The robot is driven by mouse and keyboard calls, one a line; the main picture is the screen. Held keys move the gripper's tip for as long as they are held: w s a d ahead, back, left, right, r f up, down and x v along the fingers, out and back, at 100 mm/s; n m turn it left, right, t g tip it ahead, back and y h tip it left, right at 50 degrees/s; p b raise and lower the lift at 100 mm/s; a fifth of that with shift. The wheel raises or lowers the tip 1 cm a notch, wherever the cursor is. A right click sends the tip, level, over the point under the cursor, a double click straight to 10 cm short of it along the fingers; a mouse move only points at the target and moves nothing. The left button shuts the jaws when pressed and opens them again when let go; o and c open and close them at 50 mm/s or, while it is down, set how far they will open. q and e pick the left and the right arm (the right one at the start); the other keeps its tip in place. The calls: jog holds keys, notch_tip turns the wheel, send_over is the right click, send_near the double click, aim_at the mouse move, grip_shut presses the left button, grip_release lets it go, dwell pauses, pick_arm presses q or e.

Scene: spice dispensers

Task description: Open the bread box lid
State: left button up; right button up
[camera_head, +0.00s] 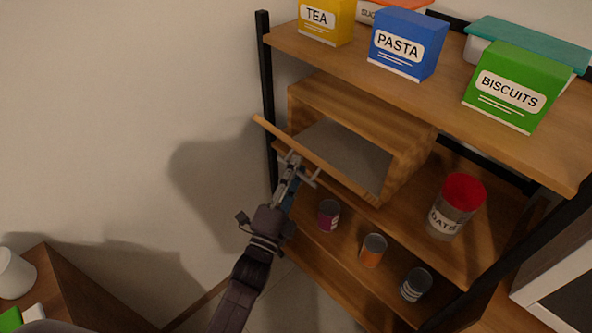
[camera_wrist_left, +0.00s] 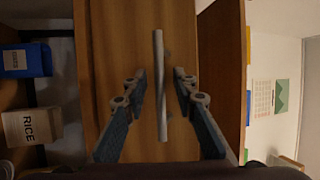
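The wooden bread box (camera_head: 365,98) sits on the middle shelf. Its lid (camera_head: 330,169) stands away from the box front, so the grey interior (camera_head: 345,148) shows. The lid is seen almost edge-on in the head view. In the left wrist view the lid's wooden face (camera_wrist_left: 120,55) fills the middle, with a grey bar handle (camera_wrist_left: 160,85) on it. My left gripper (camera_head: 299,168) is at the lid's outer face. Its fingers are apart on either side of the handle, with gaps visible, not clamped on it. My right gripper is in neither view.
Tea (camera_head: 326,18), pasta (camera_head: 407,43) and biscuits (camera_head: 515,87) boxes stand on the top shelf. An oats jar (camera_head: 455,208) stands right of the bread box. Several cans, including an orange one (camera_head: 372,251), stand on the shelf below. The wall left is clear.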

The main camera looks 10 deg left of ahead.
pick_arm(q)
jog(key=v, duration=1.2)
jog(key=shift+d, duration=0.1)
jog(key=shift+c, duration=0.3)
jog(key=shift+r, duration=0.1)
jog(key=shift+c, duration=1.2)
jog(key=shift+w+r, duration=0.1)
jog(key=shift+r, duration=0.05)
jog(key=shift+c, duration=1.4)
jog(key=shift+r+n+h+p, duration=0.3)
jog(key=shift+n+h+p, duration=0.1)
jog(key=shift+h+p, duration=0.1)
grip_shut()
jog(key=a+r+n+g+h+p, duration=0.3)
jog(key=r+n+g+h+p, duration=0.25)
jog(key=n, duration=0.55)
jog(key=f+p+x, duration=0.2)
jog(key=x, duration=0.8)
jog(key=shift+w+a+g+y+p, duration=0.2)
jog(key=shift+w+g+y+p, duration=0.15)
jog(key=shift+w+y, duration=0.15)
